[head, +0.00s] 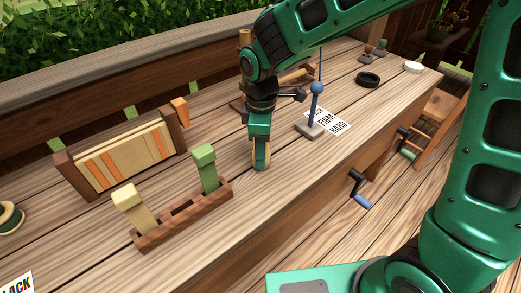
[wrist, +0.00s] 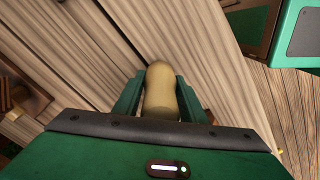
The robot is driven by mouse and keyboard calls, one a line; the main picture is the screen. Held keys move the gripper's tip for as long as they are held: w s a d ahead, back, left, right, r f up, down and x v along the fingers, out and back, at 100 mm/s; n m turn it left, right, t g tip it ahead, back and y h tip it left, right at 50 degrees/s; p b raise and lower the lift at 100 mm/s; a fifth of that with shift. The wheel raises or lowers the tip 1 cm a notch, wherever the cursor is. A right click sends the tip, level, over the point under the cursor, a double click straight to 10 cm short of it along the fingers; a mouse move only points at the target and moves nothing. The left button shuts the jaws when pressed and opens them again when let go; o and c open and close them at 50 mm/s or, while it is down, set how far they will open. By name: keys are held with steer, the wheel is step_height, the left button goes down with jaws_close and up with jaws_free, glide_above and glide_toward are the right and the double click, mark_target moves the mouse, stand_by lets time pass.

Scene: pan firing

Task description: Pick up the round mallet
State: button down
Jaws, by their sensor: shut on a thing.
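My gripper (head: 261,150) points down above the workbench, just right of the mallet rack (head: 150,237). In the wrist view its two green fingers (wrist: 160,100) are closed on both sides of a tan, rounded wooden piece, the round mallet (wrist: 160,80). The mallet also shows below the jaws in the head view (head: 261,158). It is held upright; I cannot tell whether its lower end touches the bench. The rack holds a cream block-headed mallet (head: 131,205) and a green block-headed mallet (head: 206,170), with empty slots between them.
A blue-knobbed lever (head: 316,100) on a grey base stands right of my gripper beside a printed card (head: 338,124). A striped wooden panel (head: 125,158) stands behind the rack. A black ring (head: 368,79) lies farther back. The bench front edge is nearby, with a crank (head: 357,185) below.

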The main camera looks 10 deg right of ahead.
step_height(320, 180, up, 10)
stand_by(0.5)
steer(key=c, duration=2)
jaws_free()
jaws_close()
